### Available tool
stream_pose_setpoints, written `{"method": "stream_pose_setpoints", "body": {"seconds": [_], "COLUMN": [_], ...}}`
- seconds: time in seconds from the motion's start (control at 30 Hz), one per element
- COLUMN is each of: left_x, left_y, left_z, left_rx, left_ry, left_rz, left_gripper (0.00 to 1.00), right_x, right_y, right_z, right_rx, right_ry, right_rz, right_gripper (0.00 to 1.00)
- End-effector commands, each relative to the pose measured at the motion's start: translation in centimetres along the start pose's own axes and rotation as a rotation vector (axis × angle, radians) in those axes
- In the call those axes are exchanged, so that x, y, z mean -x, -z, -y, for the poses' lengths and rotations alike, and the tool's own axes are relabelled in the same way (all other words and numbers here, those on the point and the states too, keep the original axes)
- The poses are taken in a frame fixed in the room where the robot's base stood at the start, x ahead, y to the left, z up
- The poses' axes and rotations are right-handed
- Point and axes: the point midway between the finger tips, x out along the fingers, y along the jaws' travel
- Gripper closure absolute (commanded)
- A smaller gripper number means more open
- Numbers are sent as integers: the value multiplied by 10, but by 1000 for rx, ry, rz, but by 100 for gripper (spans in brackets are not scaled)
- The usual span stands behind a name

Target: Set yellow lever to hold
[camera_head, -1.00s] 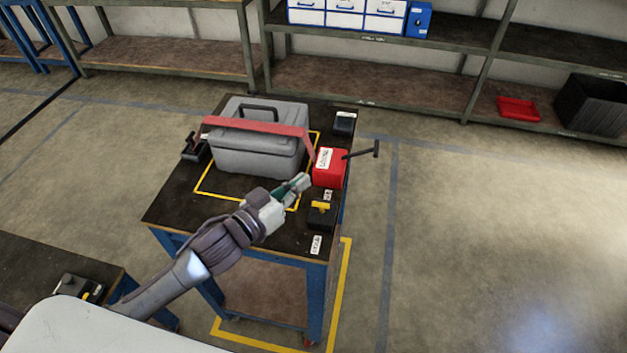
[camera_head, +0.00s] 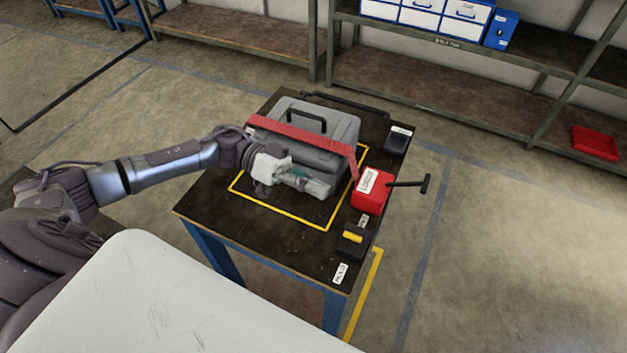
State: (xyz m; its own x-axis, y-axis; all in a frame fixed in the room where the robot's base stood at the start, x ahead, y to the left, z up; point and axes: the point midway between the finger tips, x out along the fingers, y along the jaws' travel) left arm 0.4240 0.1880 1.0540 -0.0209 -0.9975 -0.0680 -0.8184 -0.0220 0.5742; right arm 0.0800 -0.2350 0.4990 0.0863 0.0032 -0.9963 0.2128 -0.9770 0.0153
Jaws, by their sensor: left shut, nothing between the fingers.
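The yellow lever (camera_head: 353,237) sits on a small black box (camera_head: 349,248) near the right front corner of the table. One white label (camera_head: 363,220) lies behind it and another white label (camera_head: 340,273) lies in front; I cannot read either. The lever's exact setting is too small to tell. My left gripper (camera_head: 322,188) is shut and empty, in front of the grey case, behind and left of the lever and apart from it. My right gripper is not in view.
The grey case (camera_head: 340,133) stands inside a yellow outline, with a red strap (camera_head: 300,137) across it. The strap runs to a red box (camera_head: 370,203) with a black handle (camera_head: 410,184). A black box (camera_head: 397,141) sits at the back right. The table front (camera_head: 270,228) is clear.

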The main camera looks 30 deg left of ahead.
Motion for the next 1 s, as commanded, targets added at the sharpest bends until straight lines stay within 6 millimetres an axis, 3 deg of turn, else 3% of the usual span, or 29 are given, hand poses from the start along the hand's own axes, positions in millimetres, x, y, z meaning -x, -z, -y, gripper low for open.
{"method": "stream_pose_setpoints", "body": {"seconds": [0.03, 0.3, 0.4, 0.6, 1.0], "left_x": [-13, -68, -69, -73, -74], "left_y": [4, 1, -18, -35, -39], "left_z": [-4, -3, -2, -1, 0], "left_rx": [1, 2, 5, 0, -3], "left_ry": [-6, -3, 0, 0, 0], "left_rz": [-3, -3, -3, -2, -2], "left_gripper": [100, 100, 100, 100, 100], "right_x": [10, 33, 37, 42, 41], "right_y": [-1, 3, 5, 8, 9], "right_z": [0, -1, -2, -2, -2], "right_rx": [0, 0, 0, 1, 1], "right_ry": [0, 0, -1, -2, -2], "right_rz": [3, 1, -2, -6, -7], "right_gripper": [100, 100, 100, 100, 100]}}
